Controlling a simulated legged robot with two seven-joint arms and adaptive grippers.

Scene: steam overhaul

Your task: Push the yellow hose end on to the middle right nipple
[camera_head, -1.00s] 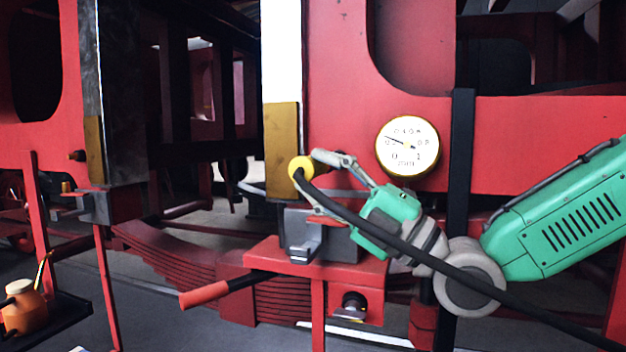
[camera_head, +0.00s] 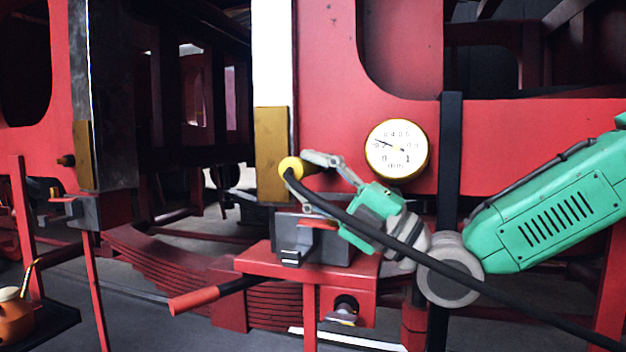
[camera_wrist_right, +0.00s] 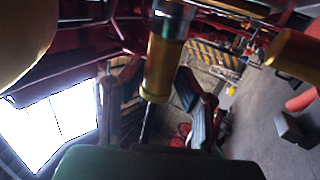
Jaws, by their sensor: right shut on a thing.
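My right gripper (camera_head: 318,182) is shut on the yellow hose end (camera_head: 291,168), in front of the red frame beside the brass-coloured strip. The black hose (camera_head: 400,245) bends from the hose end and runs down to the lower right across my right arm. In the right wrist view, a yellow cylinder (camera_wrist_right: 162,65) lies between the two fingers, with a steel-coloured part (camera_wrist_right: 172,18) at its far end. I cannot tell whether that part is a nipple. I cannot pick out the middle right nipple in the head view. My left gripper is not in view.
A round white gauge (camera_head: 397,148) sits right of the gripper. A red stand (camera_head: 300,262) with a dark vice-like block (camera_head: 313,240) and a red-handled lever (camera_head: 195,300) is just below. An orange can (camera_head: 14,318) stands on a dark shelf at lower left.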

